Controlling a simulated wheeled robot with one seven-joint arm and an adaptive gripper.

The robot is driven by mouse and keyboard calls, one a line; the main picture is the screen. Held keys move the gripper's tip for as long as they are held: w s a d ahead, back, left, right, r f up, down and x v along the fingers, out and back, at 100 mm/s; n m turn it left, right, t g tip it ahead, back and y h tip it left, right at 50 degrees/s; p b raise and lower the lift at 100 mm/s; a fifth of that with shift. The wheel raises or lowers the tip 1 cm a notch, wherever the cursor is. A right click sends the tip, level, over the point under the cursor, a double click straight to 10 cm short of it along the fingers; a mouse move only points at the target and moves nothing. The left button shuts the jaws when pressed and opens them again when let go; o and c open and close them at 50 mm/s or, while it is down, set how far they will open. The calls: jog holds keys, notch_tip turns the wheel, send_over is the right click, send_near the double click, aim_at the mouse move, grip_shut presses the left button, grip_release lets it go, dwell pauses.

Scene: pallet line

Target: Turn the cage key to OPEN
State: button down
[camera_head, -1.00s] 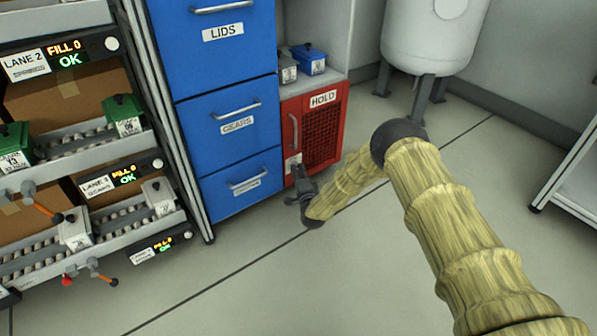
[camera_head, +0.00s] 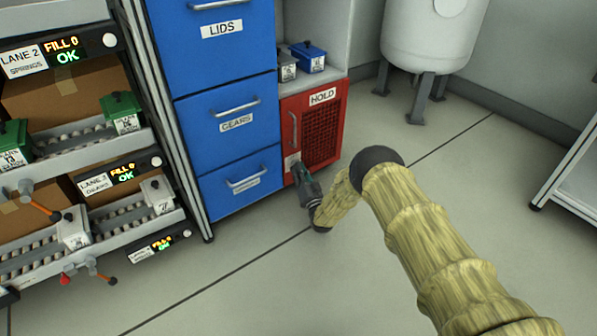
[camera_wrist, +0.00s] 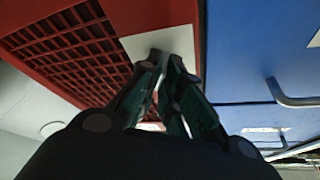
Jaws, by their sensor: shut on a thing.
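The red cage (camera_head: 321,128) has a mesh door, a HOLD label and an upright handle. It stands low, right of the blue drawers. A pale lock plate (camera_head: 292,161) sits at its lower left corner and also shows in the wrist view (camera_wrist: 139,44). My gripper (camera_head: 299,173) is at this plate. In the wrist view my gripper (camera_wrist: 172,62) has its fingertips closed together right at the plate. The fingers hide what they grip, so the cage key and its angle cannot be seen.
Blue drawers (camera_head: 235,122) stand directly left of the cage. A grey and a blue box (camera_head: 309,57) sit on the shelf above it. A white tank (camera_head: 432,35) stands behind at the right. Lane racks (camera_head: 75,190) fill the left. The floor in front is clear.

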jog(key=n+y, duration=0.1)
jog(key=n, duration=0.2)
jog(key=n+g+y, duration=0.1)
jog(key=n, duration=0.1)
jog(key=n+y, duration=0.2)
jog(key=n, duration=0.1)
jog(key=shift+w+d+f+n+g+b, duration=0.1)
jog(key=shift+w+d+n+g+b, duration=0.05)
jog(key=shift+d+n+g+b, duration=0.15)
jog(key=shift+n, duration=0.3)
jog(key=c, duration=1.6)
grip_release()
jog(key=shift+a, duration=0.1)
jog(key=v, duration=1.2)
jog(key=shift+w, duration=0.1)
